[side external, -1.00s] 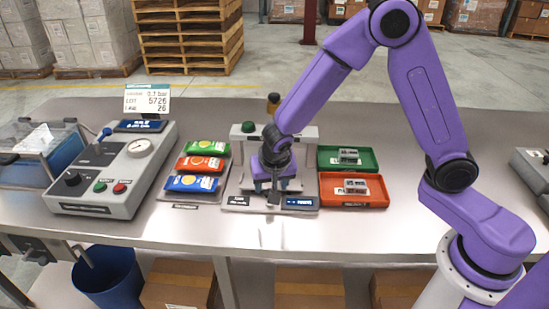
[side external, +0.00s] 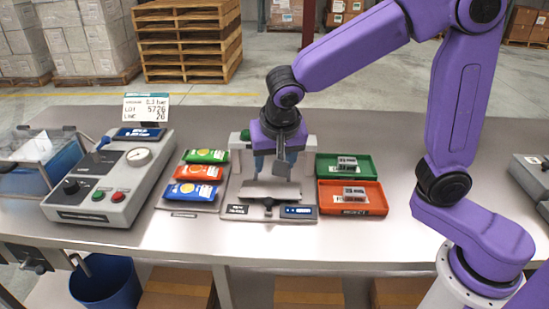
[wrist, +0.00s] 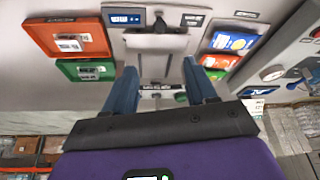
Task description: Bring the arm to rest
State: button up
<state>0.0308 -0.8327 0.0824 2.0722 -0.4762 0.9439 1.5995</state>
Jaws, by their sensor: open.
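My gripper (side external: 277,172) is open and empty, pointing down above the weigher (side external: 262,192) in the middle of the bench. In the wrist view its two blue fingers (wrist: 160,90) stand wide apart, with the weigher's bare pan between and beyond them. Nothing lies between the fingers. My purple arm reaches in from the right with its elbow high.
Left of the weigher, green, orange and blue pouches (side external: 197,172) lie on a grey mat. Right of it are a green tray (side external: 363,165) and a red tray (side external: 373,207), each holding small packs. A grey control console (side external: 110,180) stands at the left.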

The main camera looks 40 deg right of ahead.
dwell(0.3)
jog(key=s+d+f+n+g+y, duration=0.1)
jog(key=s+d+n, duration=0.4)
jog(key=s+n, duration=0.4)
jog(key=s+d+f+n+g+y, duration=0.1)
jog(key=s+d+n, duration=0.5)
jog(key=s, duration=0.8)
jog(key=n+g, duration=0.1)
jog(key=n, duration=0.2)
jog(key=shift+s+d+f+n+g+y, duration=0.15)
jog(key=shift+s+f+n+g+y, duration=0.15)
jog(key=shift+s+f, duration=0.1)
